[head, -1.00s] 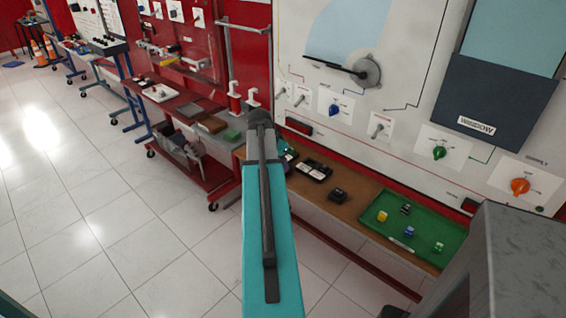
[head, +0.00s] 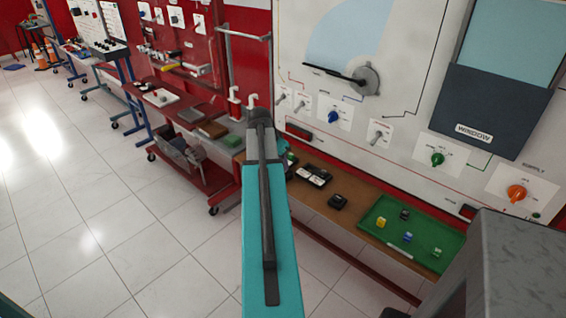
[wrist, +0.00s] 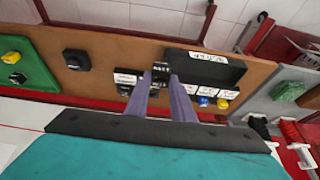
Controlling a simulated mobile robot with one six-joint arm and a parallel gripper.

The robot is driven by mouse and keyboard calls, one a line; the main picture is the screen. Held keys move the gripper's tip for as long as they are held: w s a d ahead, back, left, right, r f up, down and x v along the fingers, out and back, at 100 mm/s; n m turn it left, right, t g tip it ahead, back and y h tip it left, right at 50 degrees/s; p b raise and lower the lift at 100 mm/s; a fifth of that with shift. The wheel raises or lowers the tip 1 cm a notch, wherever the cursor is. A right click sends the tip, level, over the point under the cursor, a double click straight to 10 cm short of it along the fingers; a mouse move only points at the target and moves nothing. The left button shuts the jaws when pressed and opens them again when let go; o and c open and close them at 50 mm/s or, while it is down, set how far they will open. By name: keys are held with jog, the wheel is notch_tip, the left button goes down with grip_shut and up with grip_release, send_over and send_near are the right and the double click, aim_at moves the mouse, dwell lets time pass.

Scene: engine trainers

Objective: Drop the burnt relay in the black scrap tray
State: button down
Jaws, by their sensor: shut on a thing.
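My gripper (wrist: 162,92) is shut on a small black relay (wrist: 160,72), seen between its fingertips in the wrist view, over the brown bench. A long black tray (wrist: 232,72) with a white label, its print upside down and hard to read, lies just right of the fingertips; it looks like the scrap tray. The relay appears beside its left end; I cannot tell its height above the bench. In the head view my arm hides the gripper and the relay.
A black holder with white labels (wrist: 127,79) sits left of the fingers. A black block (head: 338,201) and a green tray (head: 373,239) with several coloured relays are on the bench (head: 318,203). Yellow and blue pieces (wrist: 205,101) lie near the black tray. The panel rises behind.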

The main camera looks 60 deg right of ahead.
jog(key=shift+r+p, duration=0.65)
jog(key=shift+r, duration=0.6)
